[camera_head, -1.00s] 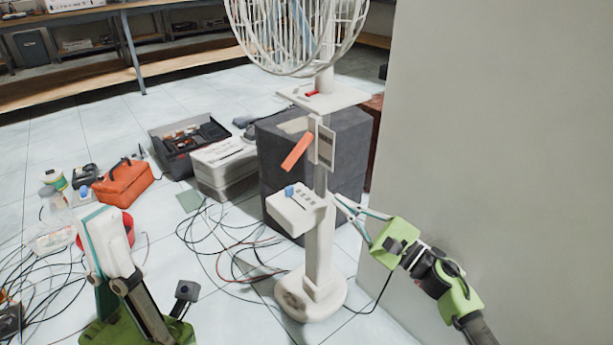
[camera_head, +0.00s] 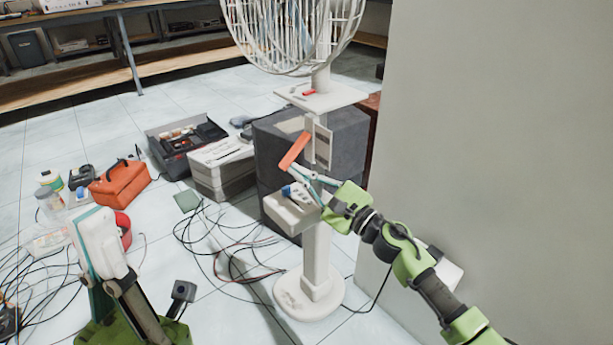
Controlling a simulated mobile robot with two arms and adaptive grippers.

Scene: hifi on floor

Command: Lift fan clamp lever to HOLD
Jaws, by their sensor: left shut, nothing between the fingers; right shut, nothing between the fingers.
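The white pedestal fan (camera_head: 317,250) stands upright on the tiled floor, its cage cut off at the top. The orange clamp lever (camera_head: 294,150) sits on the upper post beside a plate and slopes down to the left. My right gripper (camera_head: 294,172) is shut and empty, its fingertips just below the lever's lower end and in front of the control box (camera_head: 290,212). I cannot tell whether the fingertips touch the lever. My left gripper (camera_head: 95,225) is shut and empty at the lower left, far from the fan. The lever's markings are too small to read.
A dark grey speaker-like box (camera_head: 268,150) stands close behind the fan. A grey wall block (camera_head: 480,130) fills the right. Loose cables (camera_head: 215,240) lie left of the fan base. An orange toolbox (camera_head: 121,184) and open black case (camera_head: 185,140) stand further left.

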